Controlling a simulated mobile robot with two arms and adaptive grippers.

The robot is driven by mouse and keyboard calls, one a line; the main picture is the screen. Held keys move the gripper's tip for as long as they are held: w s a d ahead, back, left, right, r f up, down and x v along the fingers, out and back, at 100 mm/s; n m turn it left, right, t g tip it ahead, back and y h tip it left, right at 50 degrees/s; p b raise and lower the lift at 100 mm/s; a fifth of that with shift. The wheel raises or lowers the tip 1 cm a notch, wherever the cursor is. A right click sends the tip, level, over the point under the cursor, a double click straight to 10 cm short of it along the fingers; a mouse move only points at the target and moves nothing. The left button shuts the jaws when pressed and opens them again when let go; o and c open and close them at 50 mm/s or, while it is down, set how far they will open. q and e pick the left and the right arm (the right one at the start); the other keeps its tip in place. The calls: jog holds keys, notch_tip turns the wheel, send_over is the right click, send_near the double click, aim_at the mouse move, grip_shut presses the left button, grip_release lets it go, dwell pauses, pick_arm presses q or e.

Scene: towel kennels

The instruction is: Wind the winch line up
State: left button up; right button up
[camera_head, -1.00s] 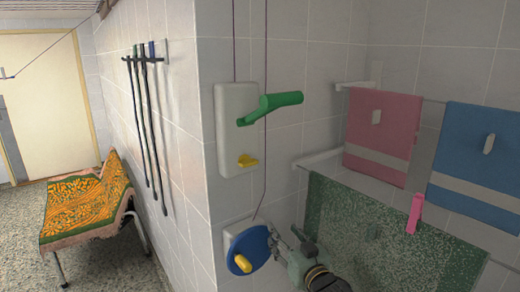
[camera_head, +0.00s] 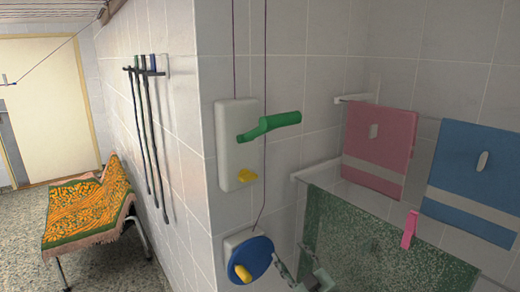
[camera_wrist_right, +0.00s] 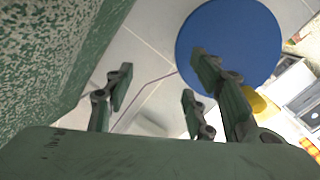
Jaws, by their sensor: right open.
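The winch is a blue disc (camera_head: 250,258) with a yellow knob (camera_head: 243,273) at its lower left, on a pale wall plate. A thin dark line (camera_head: 264,150) runs up the wall from it. In the right wrist view the blue disc (camera_wrist_right: 235,38) is beyond the fingers, and the yellow knob (camera_wrist_right: 262,104) is partly hidden behind one finger. My right gripper (camera_wrist_right: 160,85) is open and empty; one finger overlaps the disc in the picture, and contact cannot be told. In the head view, my right gripper (camera_head: 290,270) is just right of the disc. My left gripper is not in view.
Above the winch is a white box (camera_head: 230,150) with a green lever (camera_head: 270,124) and a small yellow knob. A bench with an orange cover (camera_head: 85,210) stands at left.

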jog(key=shift+n, duration=0.3)
jog(key=shift+a, duration=0.1)
jog(key=b, duration=0.3)
send_near(243, 273)
jog(key=w, duration=0.2)
jog(key=w+f, duration=0.1)
jog(key=w, duration=0.1)
jog(key=shift+a+f, duration=0.15)
jog(key=shift+s+a, duration=0.35)
jog(key=shift+a, duration=0.1)
jog(key=shift+b+x, duration=1.3)
jog(key=shift+x, duration=2.5)
jog(key=shift+d, duration=0.1)
